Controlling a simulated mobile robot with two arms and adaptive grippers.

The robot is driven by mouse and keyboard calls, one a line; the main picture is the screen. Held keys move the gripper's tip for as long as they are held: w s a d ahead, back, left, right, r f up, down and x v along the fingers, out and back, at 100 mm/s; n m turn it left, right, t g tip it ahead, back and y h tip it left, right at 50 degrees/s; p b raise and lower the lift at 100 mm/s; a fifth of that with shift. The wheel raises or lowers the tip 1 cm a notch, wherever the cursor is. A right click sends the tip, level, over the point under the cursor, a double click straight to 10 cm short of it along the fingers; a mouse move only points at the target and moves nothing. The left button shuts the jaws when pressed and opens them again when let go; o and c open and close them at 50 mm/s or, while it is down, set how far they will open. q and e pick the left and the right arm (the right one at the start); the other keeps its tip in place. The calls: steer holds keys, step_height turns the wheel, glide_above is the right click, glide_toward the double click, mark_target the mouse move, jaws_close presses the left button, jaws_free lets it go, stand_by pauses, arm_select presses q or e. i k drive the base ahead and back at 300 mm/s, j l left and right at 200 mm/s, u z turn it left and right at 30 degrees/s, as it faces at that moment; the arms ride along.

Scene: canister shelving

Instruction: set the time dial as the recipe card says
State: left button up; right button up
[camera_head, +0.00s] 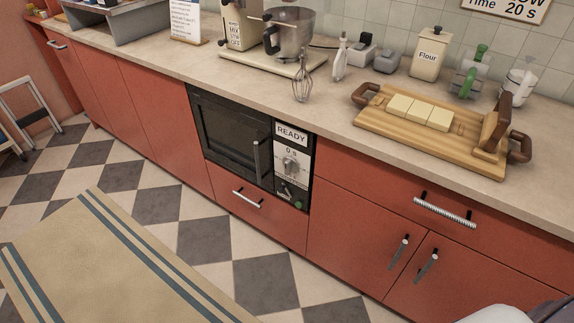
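The built-in black microwave (232,131) sits in the red cabinet front. Its control panel shows a READY label (291,134), and "0 s" stands just above the round time dial (291,165). A smaller green-marked control (290,191) is below the dial. The microwave door looks shut, with a vertical handle (257,160). A framed card (505,6) on the wall at top right reads "Time 20 s"; its upper line is cut off but ends in "OW". Neither of my grippers is in view.
The counter holds a stand mixer (289,38), a whisk (302,80), a flour canister (429,55) and a wooden board (395,129) with pale blocks. Drawer handles (444,209) stick out.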

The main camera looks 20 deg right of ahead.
mark_target(289, 163)
steer(key=z, duration=0.45)
steer(key=l+z, duration=0.1)
steer(key=z, duration=0.75)
steer(key=i+z, duration=0.1)
steer(key=z, duration=0.35)
steer(key=j, duration=0.65)
steer(key=i+j, duration=0.15)
steer(key=j, duration=0.55)
